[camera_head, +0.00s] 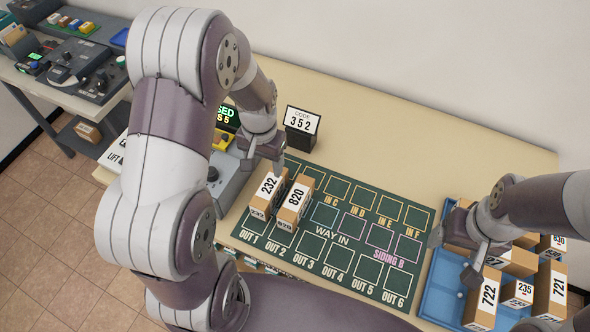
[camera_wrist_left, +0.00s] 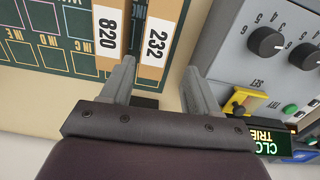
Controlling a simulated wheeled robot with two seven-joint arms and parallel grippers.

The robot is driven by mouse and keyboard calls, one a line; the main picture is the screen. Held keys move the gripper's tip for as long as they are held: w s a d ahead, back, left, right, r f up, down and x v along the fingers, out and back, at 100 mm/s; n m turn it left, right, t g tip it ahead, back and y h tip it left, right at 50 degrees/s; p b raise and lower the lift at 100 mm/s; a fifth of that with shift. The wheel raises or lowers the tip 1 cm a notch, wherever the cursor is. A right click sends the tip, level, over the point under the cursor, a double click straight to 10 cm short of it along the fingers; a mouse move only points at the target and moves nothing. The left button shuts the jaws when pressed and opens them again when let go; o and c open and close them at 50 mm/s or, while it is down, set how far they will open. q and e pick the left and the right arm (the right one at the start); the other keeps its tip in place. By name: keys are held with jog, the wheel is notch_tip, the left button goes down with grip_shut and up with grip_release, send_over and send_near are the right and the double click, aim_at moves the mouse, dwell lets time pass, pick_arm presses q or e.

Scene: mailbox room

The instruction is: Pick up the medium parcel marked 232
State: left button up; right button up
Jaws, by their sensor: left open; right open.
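The parcel marked 232 (camera_head: 267,192) is a brown box with a white label, on the left of the green board (camera_head: 330,278). The parcel marked 820 (camera_head: 295,203) stands close beside it on the right. My left gripper (camera_head: 264,160) is open at the far end of parcel 232. In the left wrist view, the open fingers of the left gripper (camera_wrist_left: 158,78) lie either side of the near end of parcel 232 (camera_wrist_left: 157,45); one finger is by the narrow gap to parcel 820 (camera_wrist_left: 108,35). Contact cannot be told. My right gripper (camera_head: 453,256) is open and empty.
A blue tray (camera_head: 437,302) with several parcels is at the right, near the right gripper. A grey control box with knobs (camera_wrist_left: 245,50) stands close beside parcel 232. A code stand reading 352 (camera_head: 302,122) is behind. The board's middle and right are clear.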

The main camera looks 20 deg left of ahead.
aim_at(269, 186)
pick_arm(q)
jog(key=shift+w+d+f, duration=0.15)
jog(key=shift+w+d, duration=0.05)
jog(key=f, duration=0.2)
jog(key=s+f, duration=0.1)
jog(key=shift+d+f+p, duration=0.15)
jog(key=shift+d+p, duration=0.15)
jog(key=shift+d, duration=0.1)
jog(key=f, duration=0.2)
jog(key=f+p, duration=0.1)
jog(key=f, duration=0.5)
jog(key=shift+w+a, duration=0.1)
jog(key=shift+a, duration=0.15)
jog(key=shift+f, duration=0.25)
pick_arm(e)
jog(key=shift+s+d+r, duration=0.15)
jog(key=shift+d+r, duration=0.05)
jog(key=shift+r, duration=0.35)
jog(key=shift+s+d+r, duration=0.15)
jog(key=shift+d+r, duration=0.05)
jog(key=shift+r, duration=0.35)
pick_arm(q)
jog(key=c, duration=0.9)
